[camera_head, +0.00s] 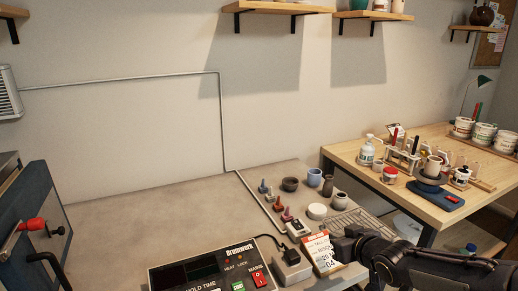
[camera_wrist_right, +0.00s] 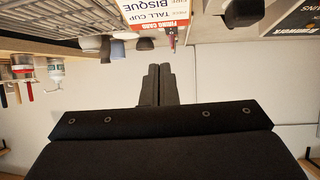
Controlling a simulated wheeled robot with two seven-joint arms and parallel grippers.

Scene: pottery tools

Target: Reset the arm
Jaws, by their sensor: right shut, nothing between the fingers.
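My right arm comes in from the lower right in the head view. Its gripper (camera_head: 350,243) is beside a white and orange firing card (camera_head: 322,252), and I cannot tell whether they touch. In the right wrist view the two fingers (camera_wrist_right: 156,86) are pressed together with nothing between them. The firing card (camera_wrist_right: 155,12) shows upside down beyond them, at the top, reading "Tall Cup" and "Bisque". My left gripper is not in view.
A control box (camera_head: 212,268) stands at the front, with a grey block (camera_head: 292,268) beside it. Small pots (camera_head: 290,184) and stamps sit on the worktop. A wooden table (camera_head: 345,160) with bottles and tubs is at right. The worktop's left-middle (camera_head: 150,215) is clear.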

